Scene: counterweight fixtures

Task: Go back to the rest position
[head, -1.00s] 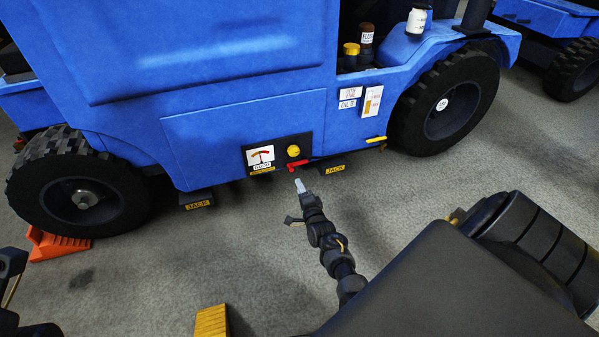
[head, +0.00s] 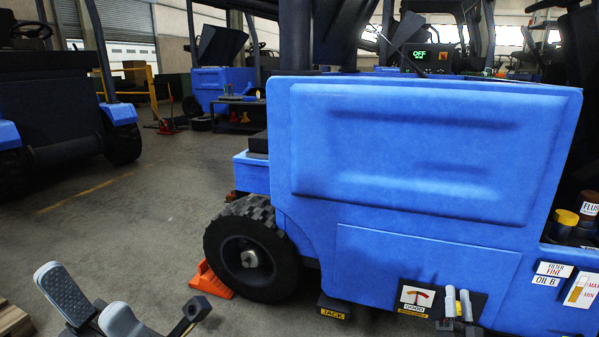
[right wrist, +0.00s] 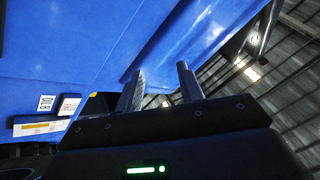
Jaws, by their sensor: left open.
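My left gripper (head: 92,303) is in the lower left of the head view, its two grey fingers apart with nothing between them. My right gripper (head: 458,304) is at the bottom of the head view, in front of the lower edge of the blue vehicle (head: 405,150). It overlaps the black gauge panel (head: 416,300) there and hides its right part. The right wrist view shows its two fingers (right wrist: 160,88) apart and empty, with blue bodywork and the ceiling beyond. I cannot tell whether it touches the panel.
An orange chock (head: 208,281) lies by the black wheel (head: 250,252). A jack block (head: 333,309) is under the vehicle. Open floor (head: 130,215) stretches to the left, with a pallet edge (head: 12,320) at the lower left.

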